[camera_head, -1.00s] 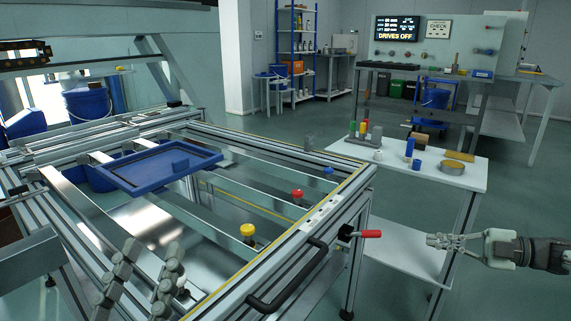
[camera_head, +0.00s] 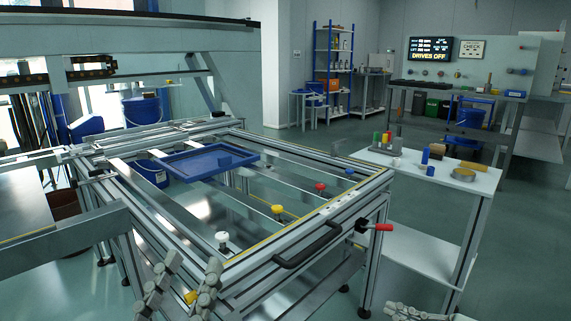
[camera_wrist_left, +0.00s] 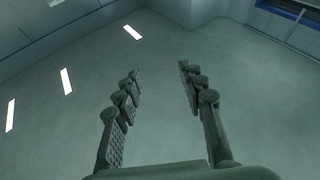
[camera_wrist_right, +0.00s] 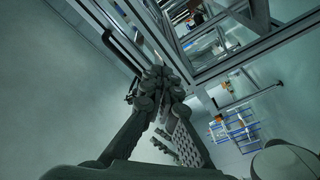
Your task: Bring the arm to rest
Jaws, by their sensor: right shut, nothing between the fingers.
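My left gripper (camera_head: 184,284) stands upright at the bottom of the head view, in front of the frame's near side. Its two fingers are spread and empty. The left wrist view also shows the open fingers (camera_wrist_left: 158,85), with only bare floor or wall beyond them. My right gripper (camera_head: 398,309) shows only partly at the bottom edge of the head view, below and right of the red-handled lever (camera_head: 376,227). In the right wrist view its fingertips (camera_wrist_right: 162,80) meet with nothing between them. The metal frame (camera_wrist_right: 240,55) shows beyond them there, apart from the fingers as far as I can tell.
The metal frame (camera_head: 345,205) has a black handle (camera_head: 308,245) along its near right side. It carries a blue tray (camera_head: 205,162) and white, yellow, red and blue knobs. A white side table (camera_head: 470,184) with small parts stands to the right. The floor at the right is clear.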

